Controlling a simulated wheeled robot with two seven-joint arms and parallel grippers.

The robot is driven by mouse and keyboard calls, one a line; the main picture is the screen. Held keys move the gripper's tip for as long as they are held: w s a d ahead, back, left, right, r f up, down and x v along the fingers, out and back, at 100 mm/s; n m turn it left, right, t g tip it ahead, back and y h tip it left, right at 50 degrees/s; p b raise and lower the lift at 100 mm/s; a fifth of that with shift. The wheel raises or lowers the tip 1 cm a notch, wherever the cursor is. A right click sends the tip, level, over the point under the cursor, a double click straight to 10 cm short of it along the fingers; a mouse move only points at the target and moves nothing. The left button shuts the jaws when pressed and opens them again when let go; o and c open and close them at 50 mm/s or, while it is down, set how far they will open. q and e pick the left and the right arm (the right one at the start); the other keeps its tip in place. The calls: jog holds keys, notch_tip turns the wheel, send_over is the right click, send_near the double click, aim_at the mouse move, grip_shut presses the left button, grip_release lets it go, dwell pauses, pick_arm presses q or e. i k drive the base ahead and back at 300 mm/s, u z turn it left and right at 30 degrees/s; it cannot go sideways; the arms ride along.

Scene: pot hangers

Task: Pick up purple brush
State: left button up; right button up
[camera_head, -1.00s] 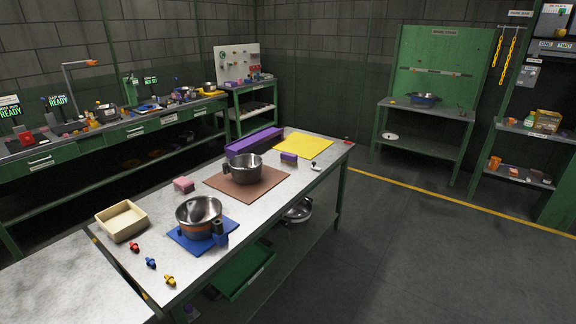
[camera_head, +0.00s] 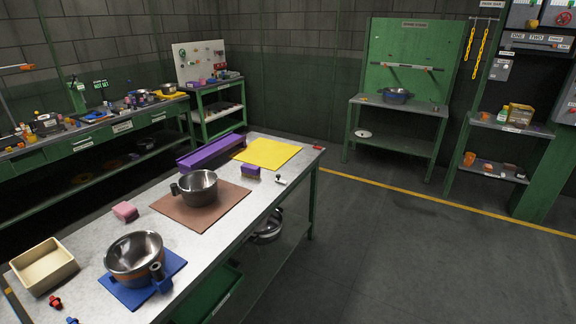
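A small purple block (camera_head: 250,169), perhaps the purple brush, lies on the metal table (camera_head: 262,201) beside the yellow mat (camera_head: 266,153). It is too small for me to make out bristles. A long purple tray (camera_head: 210,152) lies behind it at the table's far edge. Neither of my grippers is in view.
A steel pot (camera_head: 199,186) stands on a brown mat (camera_head: 224,199), another pot (camera_head: 135,256) on a blue mat (camera_head: 172,268). A pink block (camera_head: 125,210) and beige tray (camera_head: 44,267) are at left. Floor (camera_head: 400,260) right of the table is clear.

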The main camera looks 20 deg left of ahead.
aim_at(252, 172)
jog(key=u, duration=0.05)
jog(key=i, duration=0.85)
jog(key=u, duration=0.4)
